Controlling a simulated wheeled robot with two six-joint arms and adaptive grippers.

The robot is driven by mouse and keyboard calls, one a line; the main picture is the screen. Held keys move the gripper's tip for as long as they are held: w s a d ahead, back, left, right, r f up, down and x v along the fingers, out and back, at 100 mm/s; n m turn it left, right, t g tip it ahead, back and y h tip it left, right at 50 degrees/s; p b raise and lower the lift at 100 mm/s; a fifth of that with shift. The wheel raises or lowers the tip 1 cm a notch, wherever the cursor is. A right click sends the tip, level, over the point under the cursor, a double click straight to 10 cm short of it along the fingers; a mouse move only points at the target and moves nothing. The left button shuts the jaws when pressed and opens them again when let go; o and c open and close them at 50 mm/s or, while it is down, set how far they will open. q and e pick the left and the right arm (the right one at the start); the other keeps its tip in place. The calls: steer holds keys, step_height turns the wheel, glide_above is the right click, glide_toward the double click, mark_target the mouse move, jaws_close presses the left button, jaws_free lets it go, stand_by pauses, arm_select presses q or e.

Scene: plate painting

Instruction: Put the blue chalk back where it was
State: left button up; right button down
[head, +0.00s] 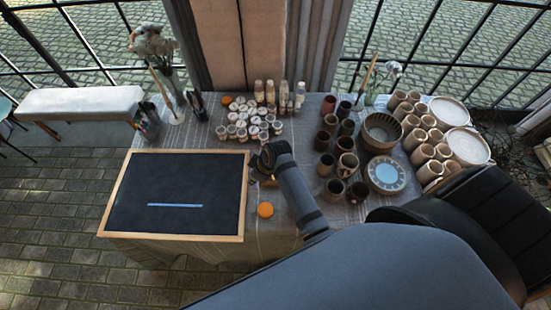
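A straight light-blue bar (175,205) lies level across the lower middle of the dark board (160,180), which has a light wooden frame. I cannot tell whether it is a drawn line or a stick of chalk. No separate blue chalk can be made out. My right gripper (262,168) is low over the table, just right of the board's upper right corner and in front of the small white pots. Its fingers are small and dark, partly hidden by my wrist, so I cannot tell whether they are open or hold anything. My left gripper is not in view.
An orange disc (265,210) lies on the tablecloth right of the board. Several small paint pots (240,120) stand behind my gripper. Cups, a bowl (382,130) and a blue-centred plate (386,175) crowd the right side. A pen holder (147,122) stands beyond the board's upper left.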

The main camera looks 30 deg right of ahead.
arm_select(q)
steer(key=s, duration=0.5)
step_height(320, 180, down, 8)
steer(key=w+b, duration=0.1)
steer(key=b, duration=0.7)
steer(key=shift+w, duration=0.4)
arm_select(e)
steer(key=w+d+f, duration=0.3)
steer(key=d+f, duration=0.5)
steer(key=d, duration=0.4)
steer(key=shift+w+d+f, duration=0.2)
steer(key=shift+d+f, duration=0.1)
steer(key=shift+f, duration=0.1)
